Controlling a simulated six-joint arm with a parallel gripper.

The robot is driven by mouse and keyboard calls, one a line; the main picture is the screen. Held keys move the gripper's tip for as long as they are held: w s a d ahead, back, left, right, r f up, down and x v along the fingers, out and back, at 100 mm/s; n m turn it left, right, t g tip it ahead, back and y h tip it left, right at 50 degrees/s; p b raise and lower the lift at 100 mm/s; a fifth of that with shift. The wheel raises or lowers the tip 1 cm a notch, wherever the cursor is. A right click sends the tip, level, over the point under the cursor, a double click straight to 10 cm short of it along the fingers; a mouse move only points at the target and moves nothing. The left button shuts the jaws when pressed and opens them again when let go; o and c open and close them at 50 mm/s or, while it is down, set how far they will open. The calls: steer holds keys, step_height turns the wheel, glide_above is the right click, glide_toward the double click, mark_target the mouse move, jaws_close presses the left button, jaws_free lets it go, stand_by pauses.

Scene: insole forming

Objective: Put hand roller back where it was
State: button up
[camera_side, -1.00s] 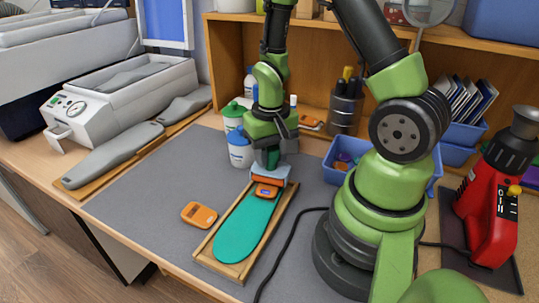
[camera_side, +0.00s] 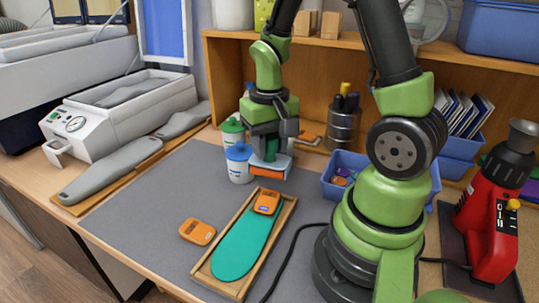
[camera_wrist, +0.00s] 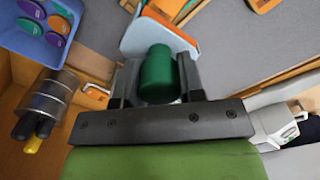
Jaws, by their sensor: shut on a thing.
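My gripper (camera_side: 270,140) is shut on the green handle of the hand roller (camera_side: 270,170). The roller has a pale blue frame and an orange roller at its lower end. It hangs upright in the air beyond the far end of the wooden tray (camera_side: 203,277). In the wrist view the green handle of the hand roller (camera_wrist: 158,72) sits between the jaws of my gripper (camera_wrist: 158,88), with the blue frame and orange roller beyond. The teal insole (camera_side: 243,245) lies in the tray, with an orange device (camera_side: 266,202) on its far end.
A blue bin (camera_side: 332,188) of colored discs and a pen holder (camera_side: 343,125) are to the right and behind. A second orange device (camera_side: 198,231) lies left of the tray. The grey mat (camera_side: 150,220) is clear at left.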

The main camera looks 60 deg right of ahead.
steer(key=shift+r, duration=0.55)
